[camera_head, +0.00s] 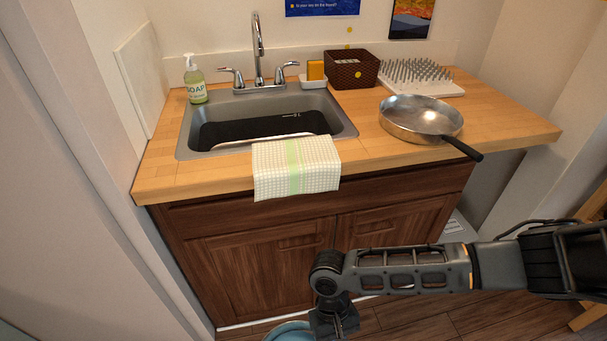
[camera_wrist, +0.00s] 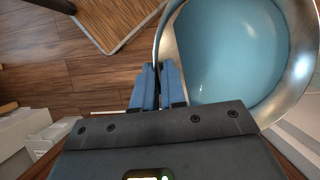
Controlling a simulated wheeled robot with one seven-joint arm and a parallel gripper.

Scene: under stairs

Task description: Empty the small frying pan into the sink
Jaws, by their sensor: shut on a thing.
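My gripper (camera_wrist: 158,75) has blue fingers closed at the edge of a round pan (camera_wrist: 225,50), which I take to be the small frying pan. It has a shiny silver rim and a smooth light-blue inside; I cannot tell coating from contents. Its handle is not visible. In the head view the pan's blue edge (camera_head: 289,331) shows at the bottom, low in front of the cabinet, beside my gripper (camera_head: 338,333). The steel sink (camera_head: 187,140) is set in the wooden counter above, with a dark area in its basin. A larger silver frying pan (camera_head: 421,117) stands right of it.
A checked towel (camera_head: 296,168) hangs over the sink's front edge. Soap (camera_head: 195,80), the tap (camera_head: 258,50), a sponge holder (camera_head: 313,82), a brown basket (camera_head: 351,68) and a spiked drying rack (camera_head: 420,78) stand along the back. A dark pan handle (camera_head: 462,149) overhangs the counter front.

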